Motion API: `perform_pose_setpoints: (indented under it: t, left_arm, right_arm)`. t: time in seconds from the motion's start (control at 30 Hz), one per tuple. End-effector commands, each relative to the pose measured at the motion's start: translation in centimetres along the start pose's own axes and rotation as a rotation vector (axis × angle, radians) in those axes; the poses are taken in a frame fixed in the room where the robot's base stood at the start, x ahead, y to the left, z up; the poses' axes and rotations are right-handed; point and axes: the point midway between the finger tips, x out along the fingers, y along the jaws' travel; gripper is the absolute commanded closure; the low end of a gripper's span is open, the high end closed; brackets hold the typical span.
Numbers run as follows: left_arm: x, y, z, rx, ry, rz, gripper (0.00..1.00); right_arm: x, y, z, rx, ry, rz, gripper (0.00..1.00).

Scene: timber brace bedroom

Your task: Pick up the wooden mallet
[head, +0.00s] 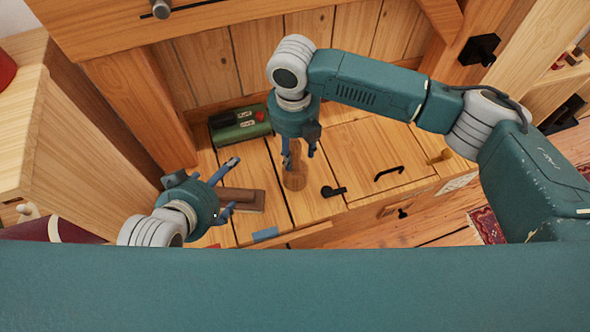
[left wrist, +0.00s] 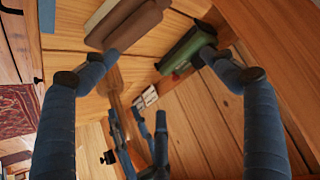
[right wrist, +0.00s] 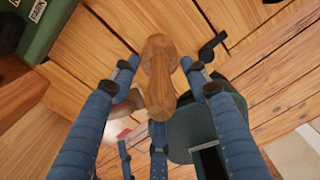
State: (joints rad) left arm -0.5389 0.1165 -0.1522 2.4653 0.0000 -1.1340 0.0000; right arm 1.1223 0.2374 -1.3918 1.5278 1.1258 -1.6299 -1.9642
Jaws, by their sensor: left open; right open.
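The wooden mallet (head: 295,181) is on the plank surface below my right gripper (head: 299,153) in the head view. In the right wrist view the mallet (right wrist: 158,85) shows a rounded wooden end and a narrower neck between the two spread fingers (right wrist: 160,66). The fingers are open on either side of it; I cannot tell whether they touch it. The fingers hide part of the mallet in the head view. My left gripper (head: 236,183) is open at the left, close to a brown block (head: 245,199), and holds nothing. The left wrist view also shows this block (left wrist: 130,22).
A green box (head: 240,126) with small items on it stands behind the left part of the surface. A blue piece (head: 265,235) lies at the front edge.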

Motion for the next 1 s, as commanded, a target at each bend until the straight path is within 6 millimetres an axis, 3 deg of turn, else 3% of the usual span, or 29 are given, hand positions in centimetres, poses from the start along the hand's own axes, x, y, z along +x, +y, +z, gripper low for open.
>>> perform_pose_setpoints:
  t: [0.4, 0.77, 1.0]
  left_arm:
    - [0.0, 1.0, -8.1, 0.004, 0.332, 0.02, 0.16]
    - [-0.3, 1.1, -9.4, 0.004, 0.38, 0.022, 0.16]
    - [-0.3, 1.1, -9.3, 0.004, 0.378, 0.022, 0.16]
  right_arm:
    - [3.6, 0.1, -0.2, 0.001, -0.001, 0.0, 0.54]
    - [4.0, 0.1, -0.2, 0.0, -0.001, -0.001, 0.54]
    - [4.0, 0.1, -0.2, 0.0, -0.001, -0.001, 0.98]
